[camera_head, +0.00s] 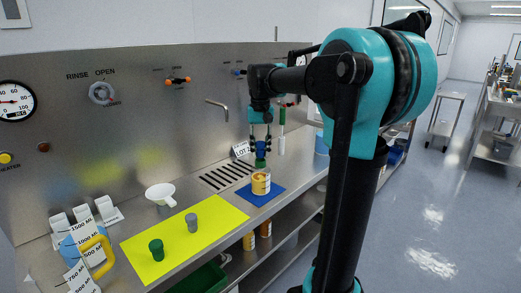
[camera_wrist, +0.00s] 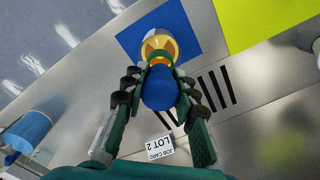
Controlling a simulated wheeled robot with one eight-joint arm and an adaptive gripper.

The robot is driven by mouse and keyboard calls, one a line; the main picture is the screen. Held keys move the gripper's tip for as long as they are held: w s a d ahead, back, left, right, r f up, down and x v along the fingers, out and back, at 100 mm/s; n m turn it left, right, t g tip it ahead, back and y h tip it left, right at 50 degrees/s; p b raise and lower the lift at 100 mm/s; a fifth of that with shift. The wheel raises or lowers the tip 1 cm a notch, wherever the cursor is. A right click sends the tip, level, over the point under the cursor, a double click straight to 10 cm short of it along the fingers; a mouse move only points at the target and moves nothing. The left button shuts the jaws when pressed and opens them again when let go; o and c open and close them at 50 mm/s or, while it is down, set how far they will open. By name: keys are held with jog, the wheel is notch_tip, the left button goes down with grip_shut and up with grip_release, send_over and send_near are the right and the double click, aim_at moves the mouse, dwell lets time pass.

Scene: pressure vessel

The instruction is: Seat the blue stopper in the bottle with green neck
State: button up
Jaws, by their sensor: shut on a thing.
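My gripper (camera_head: 261,143) is shut on the blue stopper (camera_wrist: 160,88), which sits between the fingertips in the wrist view. In the head view the stopper is small and partly covered by the fingers. The bottle with green neck (camera_head: 261,184), amber with a pale label, stands upright on a blue mat (camera_head: 270,198) below the gripper. Its green neck (camera_head: 260,162) shows just under the fingertips. In the wrist view the bottle (camera_wrist: 159,42) shows beyond the stopper, which hides part of it. I cannot tell whether the stopper touches the neck.
A yellow mat (camera_head: 222,224) holds a green stopper (camera_head: 156,250) and a grey stopper (camera_head: 191,222). A white funnel (camera_head: 161,194) stands behind it. A slotted drain (camera_head: 224,174) and a LOT 2 card (camera_head: 242,149) lie near the bottle. A spout (camera_head: 217,107) juts from the back panel.

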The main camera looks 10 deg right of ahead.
aim_at(261, 143)
jog(key=shift+f, duration=0.8)
jog(key=o, duration=1.1)
jog(key=shift+o, duration=0.2)
jog(key=shift+r, duration=0.1)
notch_tip(261, 143, up, 12)
jog(key=shift+f, duration=0.1)
jog(key=shift+s, duration=0.1)
